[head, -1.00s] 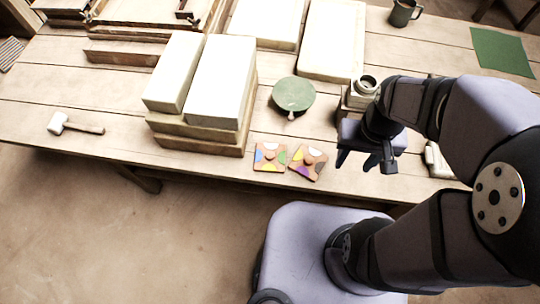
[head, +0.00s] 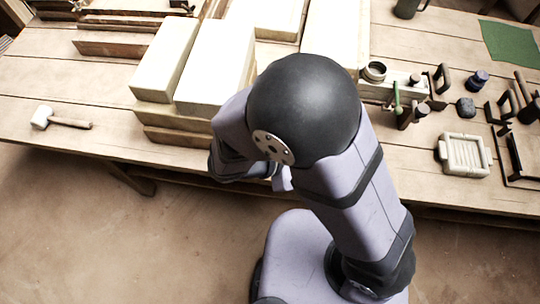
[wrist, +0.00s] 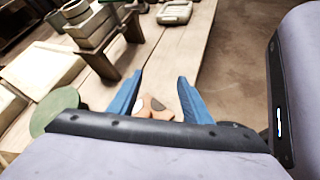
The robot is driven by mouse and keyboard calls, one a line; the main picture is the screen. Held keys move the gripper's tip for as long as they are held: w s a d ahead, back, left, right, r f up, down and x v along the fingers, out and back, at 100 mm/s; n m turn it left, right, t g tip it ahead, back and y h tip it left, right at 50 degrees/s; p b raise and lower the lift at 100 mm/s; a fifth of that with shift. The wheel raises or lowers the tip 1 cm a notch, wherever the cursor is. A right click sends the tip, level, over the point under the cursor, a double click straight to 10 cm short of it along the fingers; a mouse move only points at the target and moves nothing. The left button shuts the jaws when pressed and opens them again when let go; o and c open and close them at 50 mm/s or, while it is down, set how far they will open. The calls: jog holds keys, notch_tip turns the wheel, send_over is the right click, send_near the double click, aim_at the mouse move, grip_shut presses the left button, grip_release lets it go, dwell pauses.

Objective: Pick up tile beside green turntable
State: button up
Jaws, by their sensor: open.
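In the wrist view, my gripper (wrist: 160,77) is open, with its two blue fingers apart. Part of a patterned orange-brown tile (wrist: 151,100) with pale and dark patches shows between the fingers, low in the view. Its near part is hidden by the gripper body, and I cannot tell whether a finger touches it. The green turntable (wrist: 42,112) is left of the gripper, partly cut off by the gripper body. In the head view my arm hides the tiles, the turntable and most of the gripper. The second tile cannot be made out.
Stacked pale blocks (head: 215,70) stand close left of my arm in the head view. A white mallet (head: 62,119) lies further left. Small tools, a pot (head: 374,72) and a pale tray-like mould (head: 464,155) are at the right. The table's front edge is close to the gripper.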

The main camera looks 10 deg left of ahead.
jog(key=s+a+f+n+t+y, duration=0.1)
jog(key=a+f+n+t+y, duration=0.15)
jog(key=a+n+t, duration=0.75)
jog(key=s+a+f+n+t+y+b, duration=0.1)
jog(key=s+a+f+n+y+b, duration=0.4)
jog(key=f, duration=0.3)
jog(key=shift+m, duration=0.3)
jog(key=x, duration=0.3)
jog(key=a+x, duration=0.1)
jog(key=shift+w+d+r, duration=0.15)
jog(key=shift+w+r, duration=0.15)
jog(key=shift+w, duration=0.2)
jog(key=shift+x, duration=0.75)
jog(key=shift+p+x, duration=0.55)
jog(key=shift+x, duration=2.05)
